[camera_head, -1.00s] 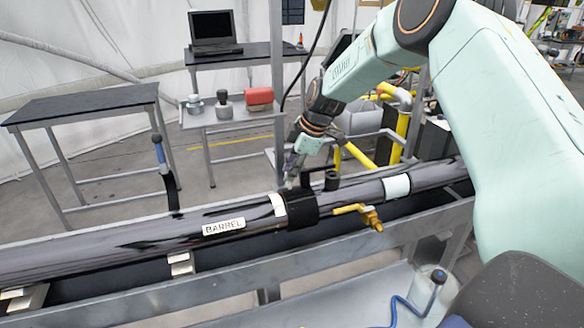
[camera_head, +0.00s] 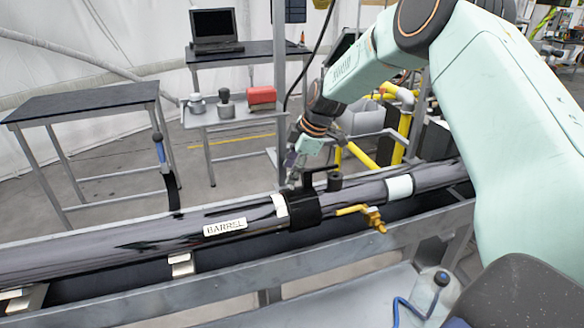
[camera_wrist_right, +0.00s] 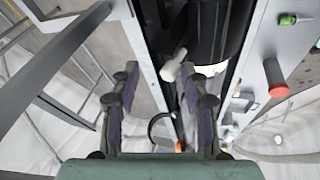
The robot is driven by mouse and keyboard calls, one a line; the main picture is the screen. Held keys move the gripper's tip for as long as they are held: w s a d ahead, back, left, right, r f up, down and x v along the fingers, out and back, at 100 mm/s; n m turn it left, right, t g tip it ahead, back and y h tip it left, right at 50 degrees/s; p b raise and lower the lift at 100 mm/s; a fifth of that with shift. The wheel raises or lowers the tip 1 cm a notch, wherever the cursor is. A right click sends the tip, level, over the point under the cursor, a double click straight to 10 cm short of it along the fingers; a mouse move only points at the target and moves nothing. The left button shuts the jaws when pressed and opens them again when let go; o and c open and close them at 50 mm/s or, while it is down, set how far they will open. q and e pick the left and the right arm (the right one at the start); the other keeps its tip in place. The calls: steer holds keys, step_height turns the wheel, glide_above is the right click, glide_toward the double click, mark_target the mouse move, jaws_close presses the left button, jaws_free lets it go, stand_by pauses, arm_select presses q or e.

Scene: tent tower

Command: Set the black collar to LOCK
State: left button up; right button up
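The black collar (camera_head: 306,212) is a wide ring around the long dark barrel (camera_head: 75,258), right of a white band and the BARREL label (camera_head: 225,227). A black handle-like part stands up from the collar's top. My right gripper (camera_head: 292,181) is at the collar's upper left side, pointing down. In the right wrist view its two fingers (camera_wrist_right: 160,88) are apart with a gap between them. A small white cylindrical end (camera_wrist_right: 174,66) lies near the right-hand finger, beside the dark barrel (camera_wrist_right: 215,35). I cannot tell whether anything touches. No LOCK marking is readable. My left gripper is out of view.
A yellow-handled brass valve (camera_head: 368,216) sits just right of the collar, and a white ring (camera_head: 399,187) is beyond it. A metal trough rail (camera_head: 215,292) runs along the near side. A blue-handled lever (camera_head: 160,152) stands behind the barrel.

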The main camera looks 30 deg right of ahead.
mark_target(308, 191)
steer(key=shift+w+d+r, duration=0.1)
steer(key=shift+w+r, duration=0.05)
steer(key=shift+r, duration=0.1)
steer(key=shift+r, duration=0.25)
steer(key=v, duration=1.1)
steer(key=shift+s, duration=0.4)
steer(key=shift+s, duration=0.1)
steer(key=shift+f, duration=0.1)
